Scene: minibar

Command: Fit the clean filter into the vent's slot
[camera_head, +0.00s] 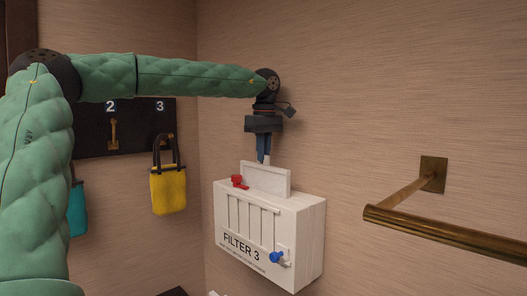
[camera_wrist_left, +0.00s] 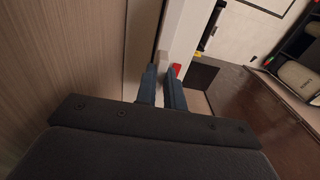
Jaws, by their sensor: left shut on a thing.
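The white vent box (camera_head: 300,240), marked "FILTER 3", is fixed to the wall. It has a slatted front, a red latch (camera_head: 238,181) at its top left and a blue knob (camera_head: 277,257) low on its front. The pale filter (camera_head: 265,180) stands upright at the top of the box, with its upper part above it. How deep its lower edge reaches is hidden behind the front. My left gripper (camera_head: 264,160) points down and is shut on the filter's top tab. In the left wrist view the fingers (camera_wrist_left: 161,75) close around a pale piece. My right gripper is out of view.
A dark hook board (camera_head: 135,130) with numbers 2 and 3 hangs at the left, with a yellow bag (camera_head: 168,190) and a teal bag (camera_head: 77,210) near it. A brass rail (camera_head: 440,232) juts out at the right.

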